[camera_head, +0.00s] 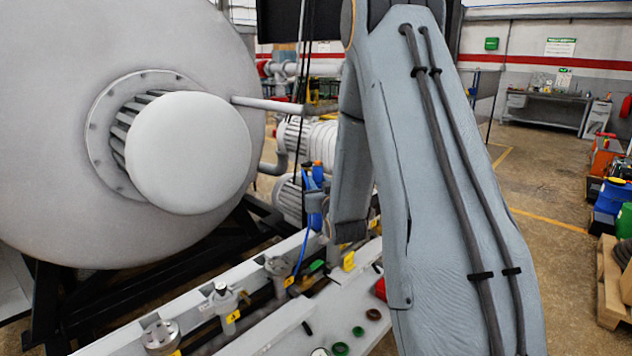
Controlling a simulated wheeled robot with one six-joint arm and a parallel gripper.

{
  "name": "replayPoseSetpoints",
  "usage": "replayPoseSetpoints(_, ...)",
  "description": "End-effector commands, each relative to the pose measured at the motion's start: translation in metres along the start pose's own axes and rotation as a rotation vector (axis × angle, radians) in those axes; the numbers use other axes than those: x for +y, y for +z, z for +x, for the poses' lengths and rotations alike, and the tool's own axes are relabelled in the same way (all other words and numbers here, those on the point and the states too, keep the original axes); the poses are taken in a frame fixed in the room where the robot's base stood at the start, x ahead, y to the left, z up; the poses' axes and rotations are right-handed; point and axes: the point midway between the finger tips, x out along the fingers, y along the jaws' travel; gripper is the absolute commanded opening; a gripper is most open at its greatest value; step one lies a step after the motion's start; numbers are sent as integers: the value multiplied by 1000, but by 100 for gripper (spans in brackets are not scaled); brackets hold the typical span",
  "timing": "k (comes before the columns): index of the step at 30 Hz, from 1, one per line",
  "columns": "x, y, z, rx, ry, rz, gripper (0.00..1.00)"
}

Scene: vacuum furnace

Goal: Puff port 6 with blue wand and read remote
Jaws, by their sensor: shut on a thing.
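My gripper (314,204) shows small near the middle of the picture, left of my arm's wrist. It is shut on the blue wand (318,174), which stands roughly upright with a thin blue hose hanging below. My arm hides part of this area, and the fingertips are hard to make out. The wand is above the far part of a pale rail (262,340). Several metal ports, such as a valve-like port (222,301) and a farther one (278,268), line the rail with yellow tags. The tag numbers are too small to read. I cannot identify port 6 or the remote readout.
The large grey furnace vessel (60,110) with its round end cap (188,152) fills the left. Green and dark rings (340,349) lie on the pale surface in front. Drums and a pallet (610,290) stand at right. Open floor (545,190) lies behind my arm.

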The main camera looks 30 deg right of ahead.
Motion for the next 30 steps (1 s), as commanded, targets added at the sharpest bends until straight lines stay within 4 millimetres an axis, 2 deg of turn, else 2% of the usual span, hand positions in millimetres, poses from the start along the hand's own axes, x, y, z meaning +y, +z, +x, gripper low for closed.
replayPoseSetpoints(15, 0, 27, 0, 0, 0, 0, 0)
replayPoseSetpoints(30, 0, 31, 0, 1, 0, 0, 0)
